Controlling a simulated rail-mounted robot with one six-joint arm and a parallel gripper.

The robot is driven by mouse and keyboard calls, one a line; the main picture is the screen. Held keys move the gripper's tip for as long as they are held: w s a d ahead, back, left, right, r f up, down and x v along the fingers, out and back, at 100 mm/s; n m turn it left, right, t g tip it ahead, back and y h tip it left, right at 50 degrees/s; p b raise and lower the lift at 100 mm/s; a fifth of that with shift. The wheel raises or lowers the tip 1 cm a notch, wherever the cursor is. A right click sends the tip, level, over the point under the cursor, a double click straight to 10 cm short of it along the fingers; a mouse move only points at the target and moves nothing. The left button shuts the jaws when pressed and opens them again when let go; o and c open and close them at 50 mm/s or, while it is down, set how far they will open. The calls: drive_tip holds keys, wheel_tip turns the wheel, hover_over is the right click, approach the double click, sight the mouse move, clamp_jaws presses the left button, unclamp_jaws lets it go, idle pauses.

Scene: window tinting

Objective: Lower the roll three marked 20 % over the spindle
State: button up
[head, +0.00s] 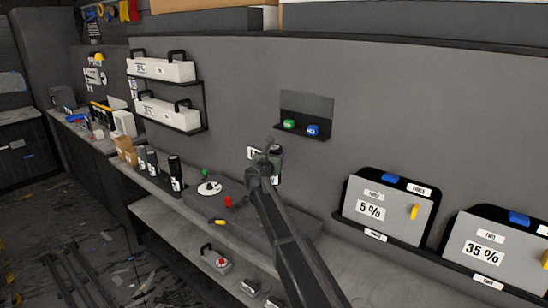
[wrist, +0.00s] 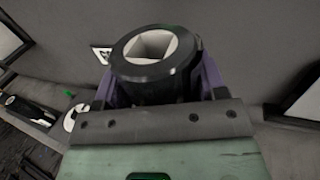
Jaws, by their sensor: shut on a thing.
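My gripper (wrist: 155,85) is shut on a black roll (wrist: 155,60), its purple fingers on either side. The roll's open white core faces the wrist camera. In the head view my gripper (head: 270,158) holds the dark roll (head: 276,151) up in front of the grey wall, above the bench. Its marking cannot be read. A white round disc (head: 210,188) with a small dark centre, likely the spindle's base, sits on the bench to the left of and below the roll. Part of this disc (wrist: 72,118) shows at the left in the wrist view. The roll is apart from it.
Several black rolls (head: 175,173) stand on the bench to the left. A green knob (head: 205,172), a red knob (head: 228,201) and a yellow tool (head: 217,221) are near the disc. A wall shelf (head: 303,131) is behind my gripper; panels marked 5 % (head: 388,212) and 35 % (head: 495,252) stand right.

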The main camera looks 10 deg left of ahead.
drive_tip(key=shift+f+b, duration=7.9)
drive_tip(key=shift+f, duration=0.2)
drive_tip(key=shift+f, duration=0.2)
drive_tip(key=o, duration=1.2)
